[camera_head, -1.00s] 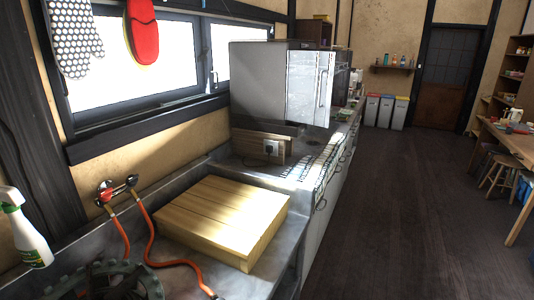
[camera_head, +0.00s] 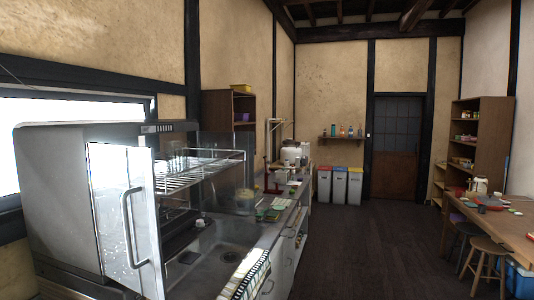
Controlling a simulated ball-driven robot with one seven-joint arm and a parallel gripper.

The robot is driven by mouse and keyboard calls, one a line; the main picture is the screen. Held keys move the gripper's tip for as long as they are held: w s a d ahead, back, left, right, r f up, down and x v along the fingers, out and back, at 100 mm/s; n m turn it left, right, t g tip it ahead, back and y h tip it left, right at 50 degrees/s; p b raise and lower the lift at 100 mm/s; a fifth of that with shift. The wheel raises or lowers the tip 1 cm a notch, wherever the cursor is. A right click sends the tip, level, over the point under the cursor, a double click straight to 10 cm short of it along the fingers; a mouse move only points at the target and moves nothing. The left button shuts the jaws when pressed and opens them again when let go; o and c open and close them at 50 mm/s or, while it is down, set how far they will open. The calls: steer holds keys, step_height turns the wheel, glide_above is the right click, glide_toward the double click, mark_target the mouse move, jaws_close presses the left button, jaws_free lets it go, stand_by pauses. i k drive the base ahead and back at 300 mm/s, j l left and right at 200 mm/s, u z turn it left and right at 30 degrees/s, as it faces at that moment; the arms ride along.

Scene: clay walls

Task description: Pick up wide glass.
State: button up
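I cannot make out a wide glass for certain. Some clear, glass-like shapes (camera_head: 178,160) stand on the wire rack (camera_head: 205,166) above the sink, too small and dim to tell apart. A larger clear panel or container (camera_head: 238,180) stands to the right of the rack. My gripper is not in view.
The sink (camera_head: 215,258) and counter run along the left wall. Bins (camera_head: 340,186) stand at the back. A table (camera_head: 500,213) and stools (camera_head: 487,248) are right. The dark floor (camera_head: 385,250) between is clear.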

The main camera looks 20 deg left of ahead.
mark_target(207, 152)
steer(key=i+z, duration=0.25)
steer(key=i, duration=0.7)
steer(key=i+j+z, duration=0.1)
steer(key=i+z, duration=0.2)
steer(key=i, duration=0.6)
steer(key=i+u, duration=0.1)
steer(key=i, duration=0.55)
steer(key=i+u, duration=0.15)
steer(key=i, duration=0.45)
steer(key=i+l+u, duration=0.1)
steer(key=i, duration=0.55)
steer(key=i+z, duration=0.1)
steer(key=i, duration=0.4)
steer(key=i+j+z, duration=0.15)
steer(key=i, duration=0.4)
steer(key=i+j+z, duration=0.1)
steer(key=i, duration=0.4)
steer(key=i+l+u, duration=0.25)
steer(key=i, duration=0.15)
steer(key=i+l+u, duration=0.2)
steer(key=i, duration=0.2)
steer(key=u, duration=2.05)
